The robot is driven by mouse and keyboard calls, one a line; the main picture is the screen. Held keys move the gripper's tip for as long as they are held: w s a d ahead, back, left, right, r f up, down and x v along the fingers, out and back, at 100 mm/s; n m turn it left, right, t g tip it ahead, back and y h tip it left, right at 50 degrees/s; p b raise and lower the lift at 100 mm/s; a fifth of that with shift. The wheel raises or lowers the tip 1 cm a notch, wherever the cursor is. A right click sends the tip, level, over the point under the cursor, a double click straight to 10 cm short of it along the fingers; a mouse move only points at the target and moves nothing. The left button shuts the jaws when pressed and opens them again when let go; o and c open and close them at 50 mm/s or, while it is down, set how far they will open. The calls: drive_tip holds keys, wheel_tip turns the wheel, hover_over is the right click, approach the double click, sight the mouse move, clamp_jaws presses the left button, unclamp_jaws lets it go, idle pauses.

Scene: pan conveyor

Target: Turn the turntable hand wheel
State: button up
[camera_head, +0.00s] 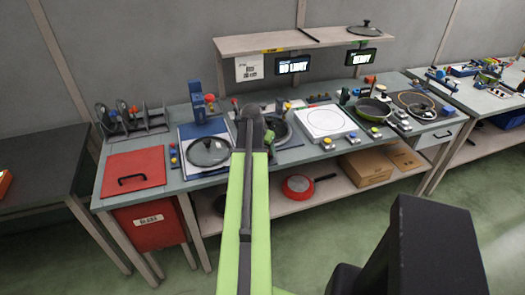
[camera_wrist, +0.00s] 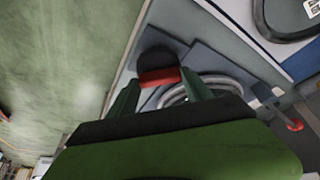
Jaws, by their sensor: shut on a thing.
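In the wrist view, my gripper (camera_wrist: 160,85) has its green fingers on either side of a dark knob with a red band (camera_wrist: 159,76), and is shut on it. A pale grey ring (camera_wrist: 222,82), which looks like the hand wheel, shows partly behind my right finger. Whether the knob is joined to this ring is hidden by my gripper. In the head view, my arm reaches to the middle of the bench and covers the knob and most of the wheel. A dark round pan (camera_head: 279,131) shows just right of my arm's end.
A white square plate (camera_head: 325,122) and a green-handled pan (camera_head: 372,108) are to the right. A shelf (camera_head: 290,43) stands above the bench (camera_head: 230,176). A red crank (camera_wrist: 293,125) shows in the wrist view.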

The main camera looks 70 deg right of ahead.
drive_tip(key=n+t, duration=0.1)
drive_tip(key=n, duration=0.3)
drive_tip(key=n+t, duration=0.1)
drive_tip(key=n, duration=0.1)
drive_tip(key=shift+s+d+t, duration=0.15)
drive_tip(key=shift+s+t, duration=0.15)
drive_tip(key=shift+s, duration=0.05)
drive_tip(key=n, duration=0.2)
drive_tip(key=n+t+y, duration=0.1)
drive_tip(key=n, duration=0.2)
drive_tip(key=shift+s+d+y, duration=0.1)
drive_tip(key=shift+y, duration=0.2)
drive_tip(key=shift+n+t, duration=0.3)
drive_tip(key=shift+n, duration=0.2)
drive_tip(key=o, duration=1.4)
drive_tip(key=shift+c, duration=0.2)
drive_tip(key=shift+r, duration=0.1)
